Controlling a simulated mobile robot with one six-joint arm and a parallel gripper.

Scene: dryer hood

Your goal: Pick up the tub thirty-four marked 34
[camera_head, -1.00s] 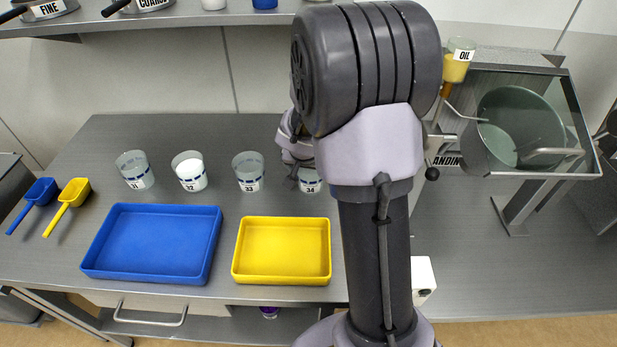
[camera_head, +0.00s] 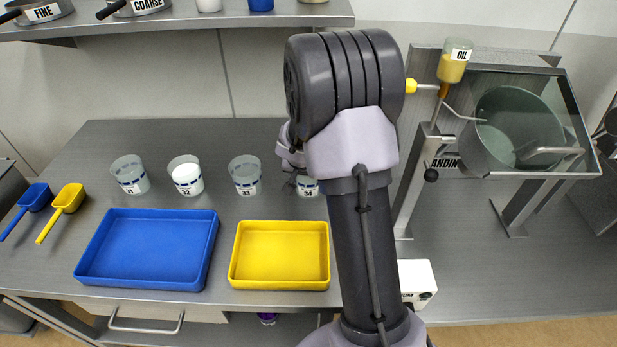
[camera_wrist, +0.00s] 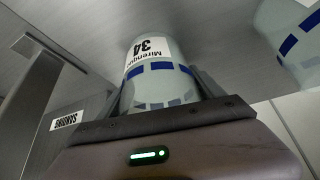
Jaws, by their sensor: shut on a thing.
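Tub 34 (camera_head: 308,187) is a clear cup with a blue-dashed band and a white label. It stands at the right end of a row of tubs on the grey bench, partly hidden by my arm in the head view. In the wrist view the tub (camera_wrist: 154,72) sits between the two fingers of my gripper (camera_wrist: 160,88), and its label reads 34. The fingers are shut on its sides. I cannot tell whether it is clear of the bench.
Tub 33 (camera_head: 245,176) stands just left, with tub 32 (camera_head: 186,175) and tub 31 (camera_head: 130,175) beyond. A yellow tray (camera_head: 280,283) and a blue tray (camera_head: 148,282) lie in front. A shelf (camera_head: 190,22) hangs above; a glass-fronted hood (camera_head: 525,130) is at right.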

